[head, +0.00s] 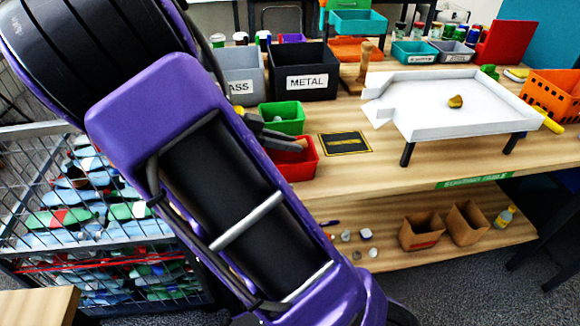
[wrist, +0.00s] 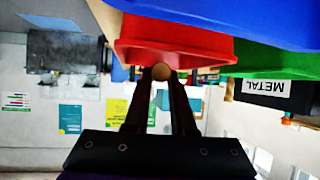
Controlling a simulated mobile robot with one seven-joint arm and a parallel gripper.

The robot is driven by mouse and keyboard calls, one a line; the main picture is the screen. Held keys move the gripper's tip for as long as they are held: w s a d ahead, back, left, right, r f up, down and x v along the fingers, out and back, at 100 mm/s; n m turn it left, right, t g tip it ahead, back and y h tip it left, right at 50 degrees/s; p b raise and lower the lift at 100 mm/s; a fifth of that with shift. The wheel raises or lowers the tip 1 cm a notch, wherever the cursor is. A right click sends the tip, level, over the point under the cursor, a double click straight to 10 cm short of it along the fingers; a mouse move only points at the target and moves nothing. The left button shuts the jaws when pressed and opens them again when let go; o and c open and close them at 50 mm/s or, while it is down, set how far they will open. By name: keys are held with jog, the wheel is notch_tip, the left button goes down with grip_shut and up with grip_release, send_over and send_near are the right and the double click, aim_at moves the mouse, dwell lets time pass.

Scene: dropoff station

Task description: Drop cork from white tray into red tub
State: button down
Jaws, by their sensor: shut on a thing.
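My gripper (head: 295,142) is low at the red tub (head: 300,170), with its fingers reaching over the tub's opening. In the wrist view, my gripper (wrist: 161,78) is shut on a small round tan thing that looks like the cork (wrist: 161,71). The red tub (wrist: 175,38) lies just beyond the fingertips there. The cork is too small to make out surely in the head view. The white tray (head: 430,115) stands on short legs at the right, with one small gold-brown lump on it. The inside of the red tub is mostly hidden.
A green bin (head: 283,113) stands directly behind the red tub, and the black METAL bin (head: 305,75) behind that. A dark yellow-edged mat (head: 345,143) lies between tub and tray. A wire cage of bottles (head: 90,200) stands at the left.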

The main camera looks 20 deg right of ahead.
jog(key=c, duration=0.7)
grip_release()
jog(key=p+v, duration=0.2)
jog(key=v, duration=1.5)
jog(key=shift+a, duration=0.25)
